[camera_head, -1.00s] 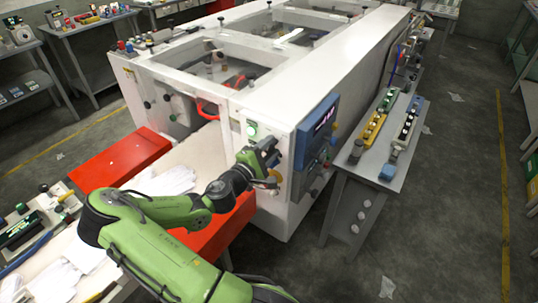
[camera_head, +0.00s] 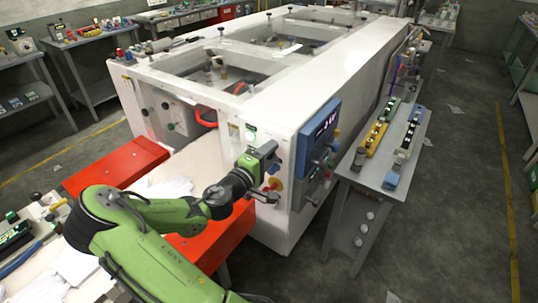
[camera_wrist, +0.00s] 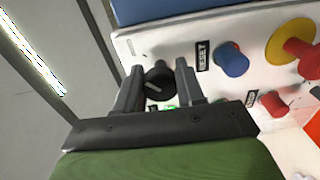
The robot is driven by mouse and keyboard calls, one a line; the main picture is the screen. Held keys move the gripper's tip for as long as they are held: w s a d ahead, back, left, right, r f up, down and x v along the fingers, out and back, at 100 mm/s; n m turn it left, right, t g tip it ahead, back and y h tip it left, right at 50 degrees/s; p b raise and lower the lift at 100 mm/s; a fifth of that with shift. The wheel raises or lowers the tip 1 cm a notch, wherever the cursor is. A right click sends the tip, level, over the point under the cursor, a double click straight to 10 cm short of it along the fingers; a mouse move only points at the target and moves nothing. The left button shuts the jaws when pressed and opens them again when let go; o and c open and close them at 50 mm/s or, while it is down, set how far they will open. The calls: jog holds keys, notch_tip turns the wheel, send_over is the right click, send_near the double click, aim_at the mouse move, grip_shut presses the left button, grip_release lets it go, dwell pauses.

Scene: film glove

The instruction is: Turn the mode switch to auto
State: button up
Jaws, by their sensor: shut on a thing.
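The mode switch, a black rotary knob (camera_wrist: 158,78) with a pale pointer line, sits on the white control panel in the wrist view. My gripper (camera_wrist: 159,84) has one dark finger on each side of the knob and is shut on it. A small green mark shows just below the knob. In the head view my gripper (camera_head: 274,162) is against the front end of the white machine (camera_head: 355,55), and the knob is hidden there. The lettering around the knob cannot be read, so the setting is unclear.
Right of the knob are a blue button (camera_wrist: 232,60) beside a RESET label, a yellow-and-red emergency button (camera_wrist: 291,42) and a small red button (camera_wrist: 272,103). A blue display box (camera_head: 318,135) is mounted close by. A grey side table (camera_head: 375,170) stands to the right.

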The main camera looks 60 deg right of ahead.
jog(key=o, duration=1)
jog(key=w+a, duration=0.2)
jog(key=a, duration=1.3)
jog(key=shift+w+a, duration=0.2)
jog(key=shift+a, duration=0.1)
jog(key=shift+f, duration=0.1)
